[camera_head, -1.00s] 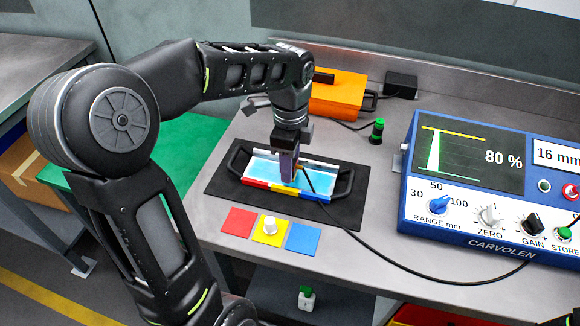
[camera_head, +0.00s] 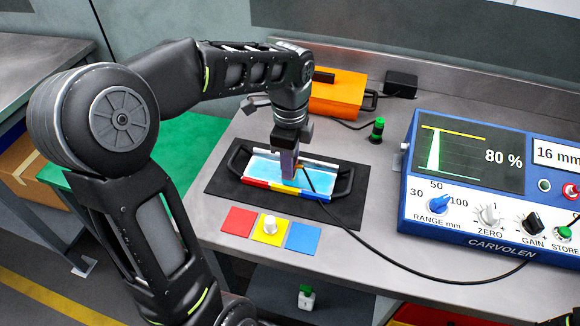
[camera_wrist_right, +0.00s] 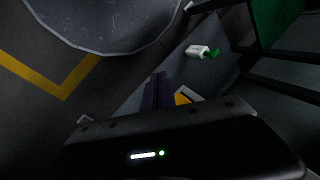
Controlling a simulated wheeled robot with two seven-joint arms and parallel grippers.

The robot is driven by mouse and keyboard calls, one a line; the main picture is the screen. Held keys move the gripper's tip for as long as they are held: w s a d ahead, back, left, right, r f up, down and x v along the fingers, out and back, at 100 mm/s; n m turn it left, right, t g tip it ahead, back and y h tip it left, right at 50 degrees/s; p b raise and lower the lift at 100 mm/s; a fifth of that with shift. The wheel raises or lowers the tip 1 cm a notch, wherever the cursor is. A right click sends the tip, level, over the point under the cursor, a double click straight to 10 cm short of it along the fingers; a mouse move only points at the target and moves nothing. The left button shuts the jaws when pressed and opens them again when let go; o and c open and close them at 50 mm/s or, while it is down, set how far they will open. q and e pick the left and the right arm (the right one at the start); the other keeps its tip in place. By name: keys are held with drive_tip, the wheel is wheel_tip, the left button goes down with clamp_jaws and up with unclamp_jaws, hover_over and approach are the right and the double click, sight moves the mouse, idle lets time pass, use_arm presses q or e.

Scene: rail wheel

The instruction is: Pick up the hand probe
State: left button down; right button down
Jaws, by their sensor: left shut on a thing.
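My left gripper (camera_head: 287,170) points down over the blue-topped block with black handles (camera_head: 265,164) on the dark mat. It is shut on the hand probe (camera_head: 299,168), which is mostly hidden by the fingers. I cannot tell whether the probe touches the block. The cable runs across the table to the blue instrument (camera_head: 470,190), whose screen reads 80 %. My right gripper (camera_wrist_right: 158,92) shows dark and small in the right wrist view; its opening is unclear.
Red (camera_head: 238,221), yellow (camera_head: 259,237) and blue (camera_head: 303,237) squares lie in front of the mat (camera_head: 222,186); a white knob (camera_head: 270,224) is on the yellow one. An orange case (camera_head: 340,97) and a green-topped black piece (camera_head: 377,130) stand behind. A white-and-green bottle (camera_wrist_right: 203,51) is below.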

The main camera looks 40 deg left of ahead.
idle(0.3)
use_arm(q)
wheel_tip(320, 180, up, 10)
drive_tip(key=shift+r+p, duration=0.1)
drive_tip(key=shift+p, duration=0.3)
idle(0.6)
